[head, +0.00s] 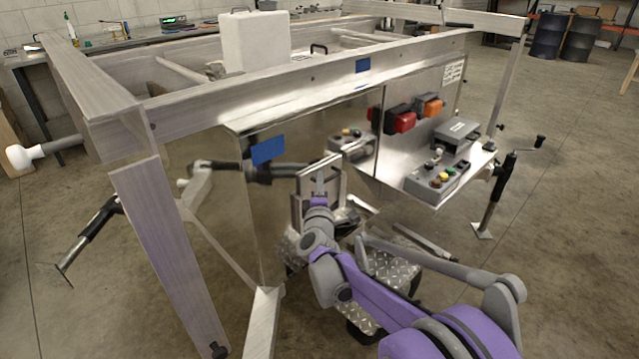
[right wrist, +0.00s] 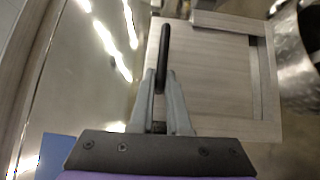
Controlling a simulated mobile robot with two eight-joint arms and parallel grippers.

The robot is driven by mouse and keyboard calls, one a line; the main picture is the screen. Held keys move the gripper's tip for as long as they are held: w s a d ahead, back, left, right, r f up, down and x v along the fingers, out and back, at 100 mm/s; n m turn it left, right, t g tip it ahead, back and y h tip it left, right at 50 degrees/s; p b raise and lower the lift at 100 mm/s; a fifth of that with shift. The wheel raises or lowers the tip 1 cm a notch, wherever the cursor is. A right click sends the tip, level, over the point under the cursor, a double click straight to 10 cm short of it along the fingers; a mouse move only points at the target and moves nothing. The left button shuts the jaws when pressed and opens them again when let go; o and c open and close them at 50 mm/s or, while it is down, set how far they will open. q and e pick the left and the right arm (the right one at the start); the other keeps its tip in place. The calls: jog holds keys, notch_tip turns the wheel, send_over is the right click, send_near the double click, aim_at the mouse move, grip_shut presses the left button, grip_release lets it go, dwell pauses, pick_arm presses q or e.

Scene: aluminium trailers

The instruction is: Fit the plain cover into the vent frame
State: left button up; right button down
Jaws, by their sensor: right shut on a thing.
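My right gripper (head: 319,194) is shut on a dark handle bar (right wrist: 164,45), which stands between its fingers (right wrist: 163,82) in the right wrist view. A pale, flat square panel, apparently the plain cover (right wrist: 205,85), lies just beyond and right of the fingers. In the head view a pale upright frame-like piece (head: 300,212) shows around the gripper, beside the shiny trailer side. I cannot tell there which part is cover and which is vent frame. A dark slot (right wrist: 254,75) shows along the panel's right side. My left gripper is not in view.
The shiny trailer side (head: 255,210) is close left of my right gripper. A shelf with a control box (head: 430,183) juts out to the right, below red and orange lamps (head: 403,121). A crank-handled jack (head: 495,200) stands farther right. A white box (head: 255,42) sits on top.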

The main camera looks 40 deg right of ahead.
jog(key=shift+f+b, duration=1)
jog(key=shift+f, duration=0.2)
jog(key=c, duration=0.8)
grip_release()
jog(key=p+v, duration=0.2)
jog(key=v, duration=0.8)
jog(key=shift+s+a, duration=0.3)
jog(key=shift+s, duration=0.05)
